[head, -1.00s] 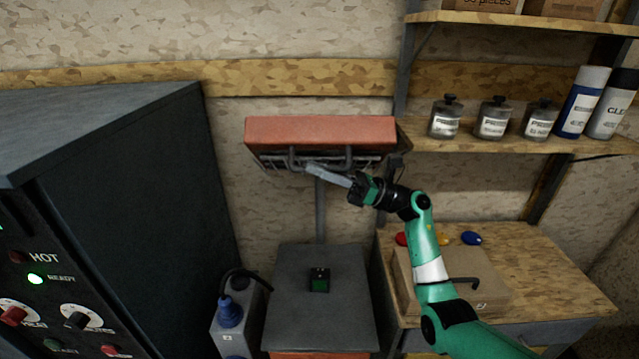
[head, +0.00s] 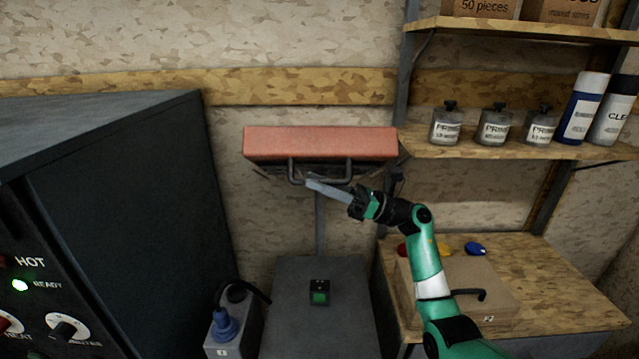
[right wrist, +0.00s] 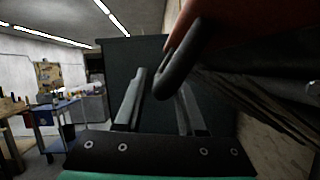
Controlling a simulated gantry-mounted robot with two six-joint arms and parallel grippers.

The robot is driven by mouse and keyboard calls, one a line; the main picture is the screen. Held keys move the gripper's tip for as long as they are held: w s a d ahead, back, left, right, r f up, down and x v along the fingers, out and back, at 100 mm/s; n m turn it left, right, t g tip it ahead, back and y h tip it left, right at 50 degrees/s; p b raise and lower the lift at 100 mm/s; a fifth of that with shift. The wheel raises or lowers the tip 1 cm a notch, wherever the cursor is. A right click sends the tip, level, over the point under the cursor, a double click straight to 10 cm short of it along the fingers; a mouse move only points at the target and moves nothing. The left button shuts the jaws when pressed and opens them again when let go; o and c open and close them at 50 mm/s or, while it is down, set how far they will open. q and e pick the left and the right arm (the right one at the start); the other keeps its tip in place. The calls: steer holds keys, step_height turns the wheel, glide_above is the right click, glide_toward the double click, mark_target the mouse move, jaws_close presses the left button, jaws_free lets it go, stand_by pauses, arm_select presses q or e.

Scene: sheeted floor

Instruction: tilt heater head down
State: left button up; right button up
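The heater head (head: 320,142) is a reddish box on a grey post (head: 320,222) against the wall. It has a dark looped handle (head: 322,180) on its lower front, and only a little of its underside shows. My right gripper (head: 312,184) reaches in from the right, with its fingertips close to the left part of the handle. In the right wrist view its two fingers (right wrist: 160,100) stand apart. The dark handle loop (right wrist: 182,66) hangs close to them and overlaps the gap; I cannot tell whether it touches. My left gripper is not in view.
A dark cabinet (head: 130,200) with knobs and a lit READY lamp fills the left. Below the heater is a grey stand (head: 340,325) with a green switch (head: 319,292). At right are a wooden bench (head: 560,290) and shelves (head: 470,148) with jars and bottles.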

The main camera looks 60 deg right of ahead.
steer(key=shift+o, duration=0.3)
steer(key=v, duration=1.1)
steer(key=shift+s, duration=0.25)
steer(key=shift+f, duration=0.1)
